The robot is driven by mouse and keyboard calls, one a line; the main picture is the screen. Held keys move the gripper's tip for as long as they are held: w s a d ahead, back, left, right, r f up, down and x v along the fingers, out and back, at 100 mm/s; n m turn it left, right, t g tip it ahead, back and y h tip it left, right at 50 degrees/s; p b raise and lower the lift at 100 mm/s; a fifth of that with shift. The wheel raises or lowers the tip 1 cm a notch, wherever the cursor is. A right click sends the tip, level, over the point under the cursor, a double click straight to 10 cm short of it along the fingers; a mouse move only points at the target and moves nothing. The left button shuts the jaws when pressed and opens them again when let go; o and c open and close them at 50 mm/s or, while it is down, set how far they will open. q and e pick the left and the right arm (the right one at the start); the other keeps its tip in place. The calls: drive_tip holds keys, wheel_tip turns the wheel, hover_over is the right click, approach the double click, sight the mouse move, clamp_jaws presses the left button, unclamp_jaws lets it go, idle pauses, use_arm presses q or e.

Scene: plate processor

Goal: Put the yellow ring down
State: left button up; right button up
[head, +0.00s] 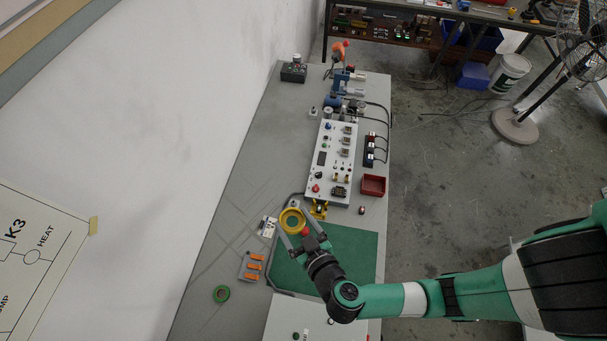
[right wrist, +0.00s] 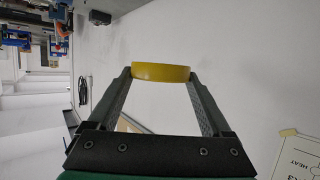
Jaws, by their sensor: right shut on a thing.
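The yellow ring (head: 292,220) is held between the fingertips of my right gripper (head: 293,229) above the far left part of the green mat (head: 345,250) in the head view. In the right wrist view the yellow ring (right wrist: 161,72) sits across the two fingertips of the gripper (right wrist: 161,78), with only its curved side showing. My right gripper is shut on it. The head view does not show clearly how high the ring is above the table. My left gripper is not in view.
A white control panel (head: 332,165) stands beyond the mat, with a red bin (head: 373,185) to its right. Bare grey table (head: 262,135) lies left of the panel.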

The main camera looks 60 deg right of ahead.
drive_tip(key=shift+s+d+r+m+g+h, duration=0.15)
drive_tip(key=shift+s+d+m+h, duration=0.2)
drive_tip(key=shift+d, duration=0.2)
drive_tip(key=shift+s+d+r+m+g+h, duration=0.15)
drive_tip(key=shift+s+d+m+h, duration=0.1)
drive_tip(key=shift+s+d, duration=0.2)
drive_tip(key=s+d+f+m+g+h+b, duration=0.2)
drive_tip(key=s+d+f+m+g+b, duration=0.3)
drive_tip(key=b, duration=0.9)
drive_tip(key=s+d+f+m+g+h+b, duration=0.3)
drive_tip(key=s+d+f+m+g+b, duration=0.2)
drive_tip(key=d+f+b, duration=0.6)
wheel_tip(320, 180, down, 6)
drive_tip(key=s+b, duration=0.1)
drive_tip(key=b, duration=0.2)
drive_tip(key=shift+d+r, duration=0.2)
drive_tip(key=shift+d, duration=0.05)
